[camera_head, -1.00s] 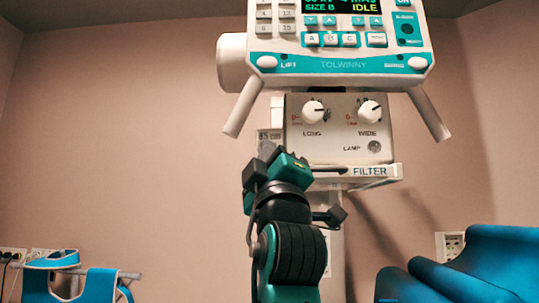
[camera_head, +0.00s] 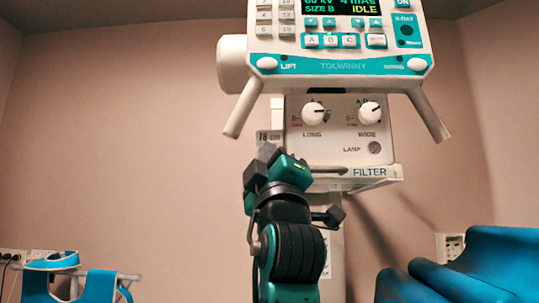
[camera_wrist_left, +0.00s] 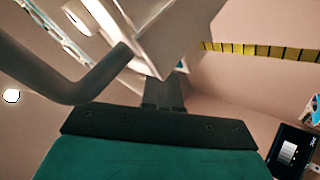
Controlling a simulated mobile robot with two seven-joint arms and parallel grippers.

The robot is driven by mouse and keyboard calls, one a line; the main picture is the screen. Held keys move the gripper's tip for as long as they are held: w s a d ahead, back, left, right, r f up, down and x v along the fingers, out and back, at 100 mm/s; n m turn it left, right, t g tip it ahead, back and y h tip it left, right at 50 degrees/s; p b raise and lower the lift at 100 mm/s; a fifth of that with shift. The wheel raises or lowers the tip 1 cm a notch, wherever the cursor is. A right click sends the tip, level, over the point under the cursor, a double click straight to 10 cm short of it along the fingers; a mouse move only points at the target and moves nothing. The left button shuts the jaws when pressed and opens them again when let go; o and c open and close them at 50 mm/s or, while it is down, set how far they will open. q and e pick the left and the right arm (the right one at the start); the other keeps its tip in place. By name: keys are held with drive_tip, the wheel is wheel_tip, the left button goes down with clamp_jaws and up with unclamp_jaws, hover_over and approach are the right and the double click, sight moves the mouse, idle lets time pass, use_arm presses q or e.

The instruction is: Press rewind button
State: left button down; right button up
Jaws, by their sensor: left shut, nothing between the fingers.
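A white and teal control console (camera_head: 345,64) hangs at the top of the head view. It carries a lit display (camera_head: 342,8), several number keys (camera_head: 275,16), a row of A, B and C buttons (camera_head: 330,41) and a wider button (camera_head: 376,41) to their right. No label that I can read says rewind. My left gripper (camera_head: 264,160) is below the console, in front of the lower left of the knob box (camera_head: 338,130). Its fingers are together and empty; they show shut in the left wrist view (camera_wrist_left: 164,92). My right gripper is out of view.
Two grey handles, left (camera_head: 243,107) and right (camera_head: 428,115), slant down from the console. A filter tray (camera_head: 360,172) juts out below the knobs. Blue padded furniture (camera_head: 470,268) stands lower right, and blue garments (camera_head: 75,280) hang lower left. Wall space at left is clear.

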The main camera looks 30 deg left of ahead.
use_arm(q)
drive_tip(key=shift+s+d, duration=0.1)
drive_tip(key=shift+s, duration=0.05)
drive_tip(key=shift+s+d, duration=0.25)
drive_tip(key=shift+s, duration=0.35)
drive_tip(key=s, duration=0.1)
drive_tip(key=s+d+b, duration=0.1)
drive_tip(key=s, duration=0.1)
drive_tip(key=s+d, duration=0.1)
drive_tip(key=shift+s+d, duration=0.1)
drive_tip(key=shift+s, duration=0.15)
idle(1.0)
